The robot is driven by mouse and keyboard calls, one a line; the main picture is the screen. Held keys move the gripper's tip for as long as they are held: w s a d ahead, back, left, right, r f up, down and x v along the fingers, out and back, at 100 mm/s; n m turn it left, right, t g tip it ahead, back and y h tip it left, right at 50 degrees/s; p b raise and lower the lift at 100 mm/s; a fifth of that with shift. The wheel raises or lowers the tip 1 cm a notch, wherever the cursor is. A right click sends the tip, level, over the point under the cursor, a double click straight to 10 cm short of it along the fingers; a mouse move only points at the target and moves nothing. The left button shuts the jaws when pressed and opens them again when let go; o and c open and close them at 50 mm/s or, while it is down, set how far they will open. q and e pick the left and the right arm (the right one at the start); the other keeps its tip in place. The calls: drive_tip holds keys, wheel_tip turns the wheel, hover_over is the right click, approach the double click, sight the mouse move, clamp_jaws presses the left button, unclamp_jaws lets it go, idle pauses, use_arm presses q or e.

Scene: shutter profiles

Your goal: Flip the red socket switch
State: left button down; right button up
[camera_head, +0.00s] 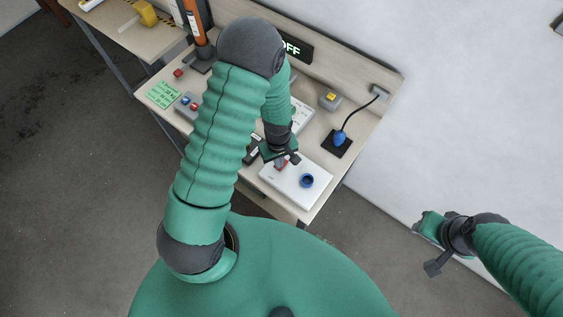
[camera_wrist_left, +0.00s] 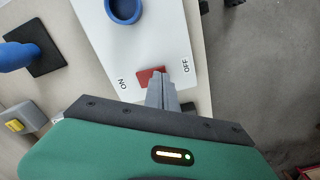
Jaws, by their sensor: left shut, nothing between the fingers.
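The red socket switch (camera_wrist_left: 147,76) sits on a white socket panel (camera_head: 301,190), between the printed words ON and OFF. In the head view the red switch (camera_head: 281,163) shows just beside my left gripper (camera_head: 292,158). In the left wrist view the closed fingertips of my left gripper (camera_wrist_left: 158,78) are over the OFF-side part of the switch and hide some of it. I cannot tell whether they touch it. My left gripper is shut and empty. My right gripper (camera_head: 434,240) is off to the right, away from the table; its finger state is unclear.
A blue round socket (camera_head: 306,181) is on the same panel. A blue plug (camera_head: 340,138) with a black cable stands on a black pad. A grey box with a yellow button (camera_head: 329,98) is behind. A dark sign reading OFF (camera_head: 294,48) is on the back board.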

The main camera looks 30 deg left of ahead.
use_arm(q)
drive_tip(key=shift+f, duration=0.3)
drive_tip(key=shift+r, duration=0.1)
wheel_tip(320, 180, up, 7)
drive_tip(key=p, duration=0.5)
drive_tip(key=shift+p, duration=0.4)
